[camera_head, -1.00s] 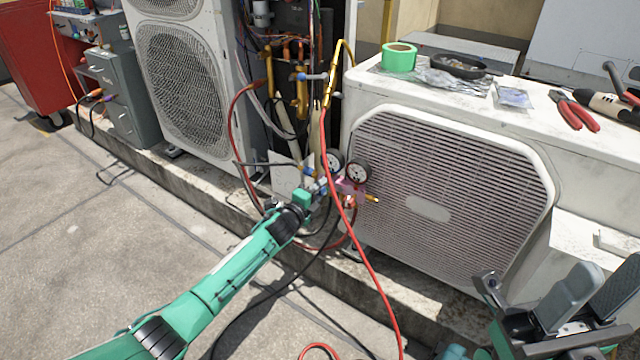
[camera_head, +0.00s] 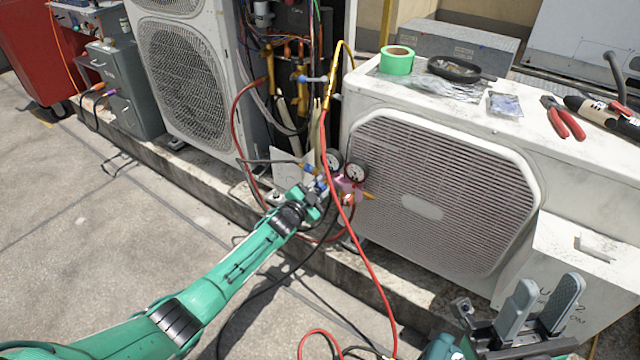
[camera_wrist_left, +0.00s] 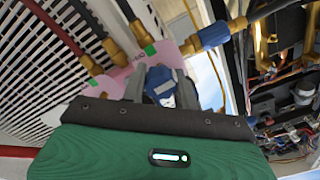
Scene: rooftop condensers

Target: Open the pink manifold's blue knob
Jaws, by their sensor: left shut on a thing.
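The pink manifold (camera_head: 347,187) hangs at the left edge of the front white condenser, with two round gauges on it. In the left wrist view the pink manifold plate (camera_wrist_left: 118,78) shows brass fittings along its side. Its blue knob (camera_wrist_left: 163,88) sits between the grey fingers of my left gripper (camera_wrist_left: 160,82), which is shut on it. In the head view my left gripper (camera_head: 318,188) meets the manifold from the left and largely hides the knob. My right gripper (camera_head: 547,288) is at the lower right, its two fingers apart and empty, away from the manifold.
A red hose (camera_head: 357,245) runs from the manifold to the ground. The front condenser (camera_head: 440,190) carries green tape (camera_head: 397,60), a black dish (camera_head: 455,68) and red-handled pliers (camera_head: 565,120). Open piping (camera_head: 295,85) stands behind the manifold.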

